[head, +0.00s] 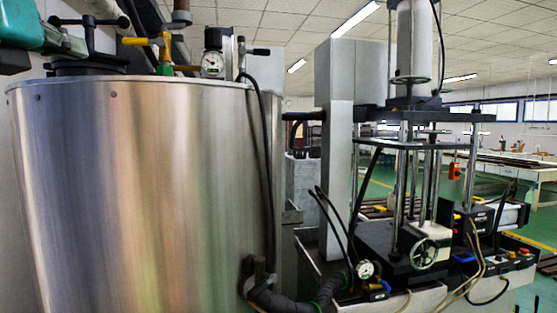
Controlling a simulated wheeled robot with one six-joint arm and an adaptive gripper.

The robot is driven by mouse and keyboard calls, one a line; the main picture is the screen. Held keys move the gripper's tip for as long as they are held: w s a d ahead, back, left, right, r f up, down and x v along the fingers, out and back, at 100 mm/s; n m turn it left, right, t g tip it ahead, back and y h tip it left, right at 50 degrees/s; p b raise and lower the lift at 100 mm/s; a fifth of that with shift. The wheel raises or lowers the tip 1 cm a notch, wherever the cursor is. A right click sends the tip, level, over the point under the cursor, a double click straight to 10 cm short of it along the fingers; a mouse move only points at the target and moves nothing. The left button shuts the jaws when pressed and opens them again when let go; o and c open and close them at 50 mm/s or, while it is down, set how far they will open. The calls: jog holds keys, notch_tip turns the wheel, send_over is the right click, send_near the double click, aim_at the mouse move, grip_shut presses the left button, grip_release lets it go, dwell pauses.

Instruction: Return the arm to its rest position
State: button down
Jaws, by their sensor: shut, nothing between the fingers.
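Neither my arm nor my gripper can be made out in the head view. A large shiny metal tank (145,190) fills the left half of the picture. A machine with a press frame of upright steel rods (399,170) and a pale cylinder (413,40) on top stands to the right of it.
On the tank's lid are a yellow-handled valve (165,45), a pressure gauge (212,63) and a teal motor-like part (35,30). Black hoses (300,300) run low between tank and machine. A handwheel (424,254) sits at the machine's front. Green floor and benches (510,165) lie behind.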

jog(key=w+d+f+h, duration=0.3)
jog(key=d+f, duration=0.1)
jog(key=f, duration=0.5)
jog(key=w+d+f+h, duration=0.3)
jog(key=d+f, duration=0.2)
jog(key=f, duration=0.3)
jog(key=w+d+f+h, duration=0.4)
jog(key=f, duration=0.5)
jog(key=s+d+f+n+t+h, duration=0.1)
jog(key=s+d+f+n+h, duration=0.15)
jog(key=d+f, duration=0.65)
jog(key=s+d+f+n+t+h, duration=0.1)
jog(key=s+d+f+n+t, duration=0.15)
jog(key=d+f, duration=0.75)
jog(key=s+d+f+n+t+y, duration=0.1)
jog(key=s+d+f+n+y, duration=0.4)
jog(key=s+f+n, duration=0.4)
jog(key=s+d+f+n+t+y, duration=0.2)
jog(key=s+d+f+n+y, duration=0.35)
jog(key=s+f+n, duration=0.35)
jog(key=s+d+f+n+g+y, duration=0.1)
jog(key=s+f+n+g, duration=0.4)
jog(key=s, duration=0.7)
jog(key=s+d+f+n+g+y, duration=0.1)
jog(key=s+d+f+n+g, duration=0.3)
jog(key=s, duration=0.9)
notch_tip(320, 180, down, 3)
jog(key=shift+r+n+g+y, duration=0.2)
jog(key=shift+n+g+y, duration=0.1)
jog(key=shift+n+g, duration=0.45)
